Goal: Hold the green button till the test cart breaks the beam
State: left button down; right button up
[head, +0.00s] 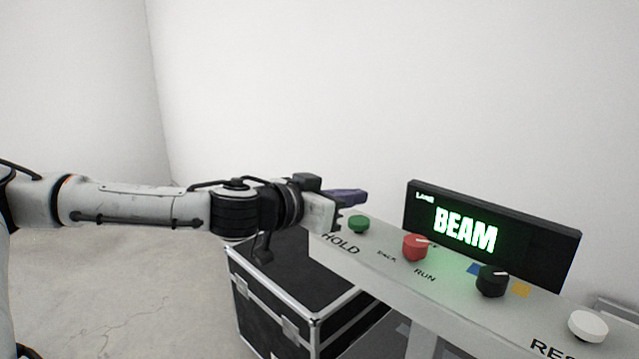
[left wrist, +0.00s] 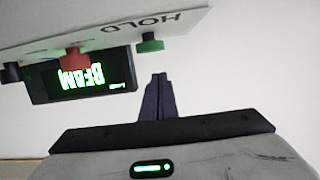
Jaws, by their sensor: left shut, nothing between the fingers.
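The green button (head: 358,223) sits by the word HOLD at the left end of a pale control panel (head: 385,272). It also shows in the left wrist view (left wrist: 150,46), where the panel looks upside down. My left gripper (head: 358,195) is shut and empty, its purple fingers just above and behind the green button in the head view. In the left wrist view the fingertips (left wrist: 160,78) show a gap to the button, so they look apart from it. A black display (head: 492,240) reads BEAM in lit green-white letters. No test cart shows. My right gripper is out of view.
A red knob (head: 415,247) by RUN, a black knob (head: 491,281) between blue and yellow patches, and a white button (head: 588,325) share the panel. A black case (head: 280,272) with metal edges stands below. The wall behind is bare.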

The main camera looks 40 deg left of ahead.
pick_arm(q)
jog(key=shift+s+a+r+p, duration=0.15)
jog(key=shift+s+r+p, duration=0.05)
jog(key=shift+s+p, duration=0.2)
jog(key=p, duration=0.1)
jog(key=s+p, duration=0.1)
jog(key=shift+s+r+p, duration=0.15)
jog(key=shift+r+p, duration=0.1)
jog(key=shift+p, duration=0.05)
jog(key=shift+s+f, duration=0.25)
jog(key=shift+s, duration=0.4)
jog(key=shift+s+a+r+b, duration=0.1)
jog(key=shift+s+b, duration=0.05)
jog(key=shift+s, duration=0.2)
jog(key=shift+s+a+r+b, duration=0.1)
jog(key=shift+s+b, duration=0.05)
jog(key=shift+s, duration=0.2)
jog(key=shift+p+v, duration=0.45)
jog(key=shift+v, duration=2.05)
jog(key=shift+w+r, duration=0.1)
jog(key=shift+r, duration=0.05)
